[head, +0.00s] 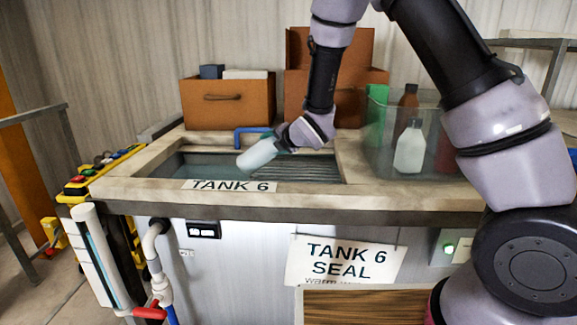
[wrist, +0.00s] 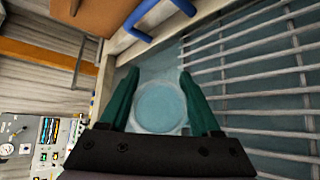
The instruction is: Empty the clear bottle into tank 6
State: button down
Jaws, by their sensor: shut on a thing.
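My gripper (head: 278,142) is shut on a pale, translucent bottle (head: 257,155) above tank 6 (head: 132,186). The bottle is tilted well over, with its lower-left end toward the tank's left part, where water shows. In the wrist view the bottle (wrist: 161,106) appears as a round pale blue end between the green fingers of my gripper (wrist: 158,82). Whether liquid is leaving the bottle cannot be seen. The bottle's far end and opening are not clear.
A grey rack of bars (wrist: 260,65) covers the tank's right part. A blue handle (head: 252,130) stands at the back rim. A clear bin (head: 375,150) with several bottles stands at right. Brown boxes (head: 227,103) stand behind. A control panel (head: 100,172) is at left.

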jog(key=shift+f, duration=0.1)
jog(key=shift+d+r+m+t+y+p, duration=0.1)
jog(key=shift+r+m+t+y+p, duration=0.15)
jog(key=shift+m+y+p, duration=0.4)
jog(key=shift+d+r+m+t+y+p, duration=0.15)
jog(key=shift+m+t+y+p, duration=0.2)
jog(key=shift+y, duration=0.4)
dwell(1.0)
jog(key=shift+d+r+m+t+y+p, duration=0.3)
jog(key=shift+d+m+y+p, duration=0.2)
jog(key=shift+d+m+p, duration=0.15)
dwell(0.5)
jog(key=shift+d+r+m+t+y+p, duration=0.2)
jog(key=shift+r+m+t+y+p, duration=0.3)
jog(key=shift+r, duration=0.35)
jog(key=shift+d+r+m+t+y+p, duration=0.25)
jog(key=shift+r+m, duration=0.3)
jog(key=shift+r, duration=0.3)
dwell(0.5)
jog(key=shift+r, duration=0.1)
jog(key=r+m, duration=0.1)
jog(key=r+t, duration=0.1)
jog(key=r, duration=0.1)
jog(key=shift+d+r+m+t+y+p, duration=0.2)
jog(key=shift+m+t+y+p, duration=0.1)
jog(key=shift+m+y, duration=0.1)
dwell(0.4)
